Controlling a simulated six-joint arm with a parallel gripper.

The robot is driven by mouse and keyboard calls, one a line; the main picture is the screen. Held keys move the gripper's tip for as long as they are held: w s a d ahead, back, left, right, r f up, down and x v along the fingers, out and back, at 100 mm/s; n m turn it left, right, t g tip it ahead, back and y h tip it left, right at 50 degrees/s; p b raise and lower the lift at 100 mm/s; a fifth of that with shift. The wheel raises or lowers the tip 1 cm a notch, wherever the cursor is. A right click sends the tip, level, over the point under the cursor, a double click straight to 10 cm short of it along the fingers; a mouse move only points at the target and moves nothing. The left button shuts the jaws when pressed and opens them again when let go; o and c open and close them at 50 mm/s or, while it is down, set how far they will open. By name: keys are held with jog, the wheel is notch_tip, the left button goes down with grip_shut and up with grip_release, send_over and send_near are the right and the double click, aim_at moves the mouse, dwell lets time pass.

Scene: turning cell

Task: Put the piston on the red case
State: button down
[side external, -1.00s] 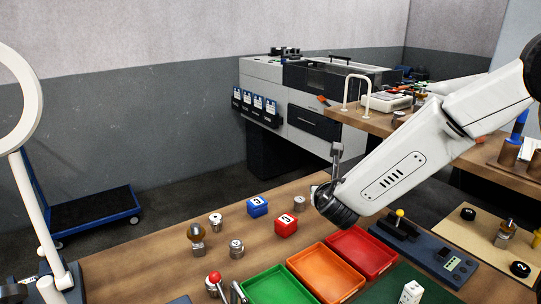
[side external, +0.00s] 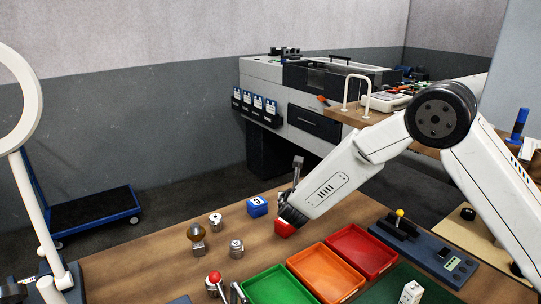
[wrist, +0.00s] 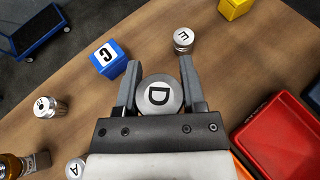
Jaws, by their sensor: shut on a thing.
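In the wrist view my gripper (wrist: 158,84) is shut on a round silver piston (wrist: 160,97) with a letter D on its white top. In the side view my gripper (side external: 289,213) is right over the red case (side external: 284,228), with its dark end covering much of the case. The held piston is hidden there, so I cannot tell whether it touches the case. The red case is hidden in the wrist view, behind the piston and gripper.
The blue case (side external: 257,207) stands close by on the wooden table. A piston marked E (wrist: 184,40) stands beside one finger. A yellow case (wrist: 235,8) is farther off. Other pistons (side external: 236,247) stand at the left. Green, orange and red trays (side external: 365,252) lie to the right.

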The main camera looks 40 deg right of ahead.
jog(key=shift+w+f, duration=0.65)
jog(key=shift+f, duration=0.05)
jog(key=shift+f, duration=0.1)
jog(key=shift+w+f, duration=0.2)
jog(key=shift+f, duration=1.55)
jog(key=shift+f, duration=0.1)
jog(key=shift+c, duration=0.9)
grip_release()
